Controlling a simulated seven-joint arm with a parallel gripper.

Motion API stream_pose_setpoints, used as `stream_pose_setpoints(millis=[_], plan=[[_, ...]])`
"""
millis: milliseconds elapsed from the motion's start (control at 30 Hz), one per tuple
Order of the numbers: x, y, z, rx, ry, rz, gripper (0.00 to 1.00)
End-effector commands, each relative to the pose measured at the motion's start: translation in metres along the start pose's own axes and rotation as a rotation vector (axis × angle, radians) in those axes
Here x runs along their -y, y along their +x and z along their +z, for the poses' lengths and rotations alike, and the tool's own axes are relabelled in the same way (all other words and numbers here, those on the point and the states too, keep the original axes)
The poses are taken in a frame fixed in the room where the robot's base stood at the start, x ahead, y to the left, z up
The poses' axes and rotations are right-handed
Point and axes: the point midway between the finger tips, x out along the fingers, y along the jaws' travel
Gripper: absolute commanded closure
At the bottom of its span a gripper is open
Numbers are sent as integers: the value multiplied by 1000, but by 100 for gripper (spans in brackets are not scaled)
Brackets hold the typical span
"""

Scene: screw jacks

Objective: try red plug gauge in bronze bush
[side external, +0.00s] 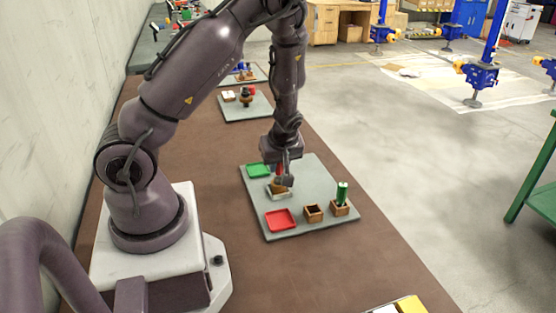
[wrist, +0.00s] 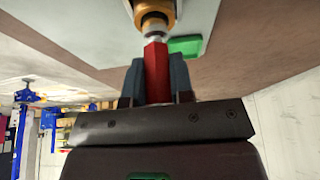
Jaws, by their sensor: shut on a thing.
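My gripper (wrist: 156,80) is shut on the red plug gauge (wrist: 156,70), with a finger on each side of its red handle. The gauge's pale metal end points at the bronze bush (wrist: 152,18) and meets or enters its opening; how deep it sits I cannot tell. In the side external view the red gauge (side external: 279,168) shows below my gripper (side external: 280,174), upright over the bush (side external: 279,187). The bush sits on a pale holder (side external: 280,195) on the grey board (side external: 325,177). My fingers partly hide the gauge.
A green tray (side external: 258,171) lies behind the bush and a red tray (side external: 280,220) in front. An empty-looking wooden block (side external: 313,213) stands beside another block (side external: 340,208) holding a green plug gauge (side external: 342,192). The board's right back area is clear.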

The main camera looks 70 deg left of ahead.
Motion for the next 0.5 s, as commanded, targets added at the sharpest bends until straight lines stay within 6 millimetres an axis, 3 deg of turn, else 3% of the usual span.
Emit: stream_pose_setpoints(millis=[500], plan=[[0, 12, 5, 0, 0, 0, 100]])
